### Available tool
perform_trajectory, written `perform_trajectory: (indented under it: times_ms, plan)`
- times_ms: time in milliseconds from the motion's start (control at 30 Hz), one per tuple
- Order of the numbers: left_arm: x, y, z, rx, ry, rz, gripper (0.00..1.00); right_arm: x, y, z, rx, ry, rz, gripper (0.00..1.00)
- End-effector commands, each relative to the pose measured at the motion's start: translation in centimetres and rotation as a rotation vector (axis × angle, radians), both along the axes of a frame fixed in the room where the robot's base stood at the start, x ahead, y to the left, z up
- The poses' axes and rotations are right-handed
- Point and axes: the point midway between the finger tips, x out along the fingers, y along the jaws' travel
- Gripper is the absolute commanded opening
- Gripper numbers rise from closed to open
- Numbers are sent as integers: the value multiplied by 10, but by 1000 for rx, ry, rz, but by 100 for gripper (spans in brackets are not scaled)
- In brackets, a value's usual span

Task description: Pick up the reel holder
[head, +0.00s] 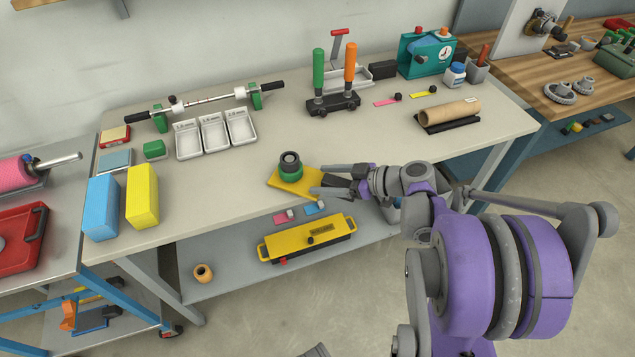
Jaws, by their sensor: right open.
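What looks like the reel holder (287,181) is a yellow plate carrying a green collar and a dark round hub (290,163). It sits upright at the front edge of the light worktable (235,188). My right gripper (321,183) reaches in from the right, with its open fingers at the plate's right end. I cannot tell whether they touch it, and the fingers partly cover that end. My left gripper is out of view.
Three white trays (215,134) and a long rod on green stands (215,101) are behind to the left. Blue (102,208) and yellow (142,194) blocks stand at the left. A cardboard roll (450,112) lies at the right. A lower shelf holds a yellow case (307,240).

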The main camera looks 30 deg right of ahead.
Motion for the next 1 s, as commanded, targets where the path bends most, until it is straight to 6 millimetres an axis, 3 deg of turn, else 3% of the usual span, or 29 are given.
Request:
perform_trajectory:
  times_ms: [67, 433, 800, 1000]
  plan:
    - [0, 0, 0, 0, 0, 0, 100, 0, 0, 0, 0, 0, 0, 67]
    - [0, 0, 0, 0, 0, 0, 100, 0, 0, 0, 0, 0, 0, 0]
    - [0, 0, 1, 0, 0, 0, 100, 0, 0, 2, 1, -1, 0, 0]
    - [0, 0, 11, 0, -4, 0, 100, 0, 0, 30, 1, -2, -1, 0]
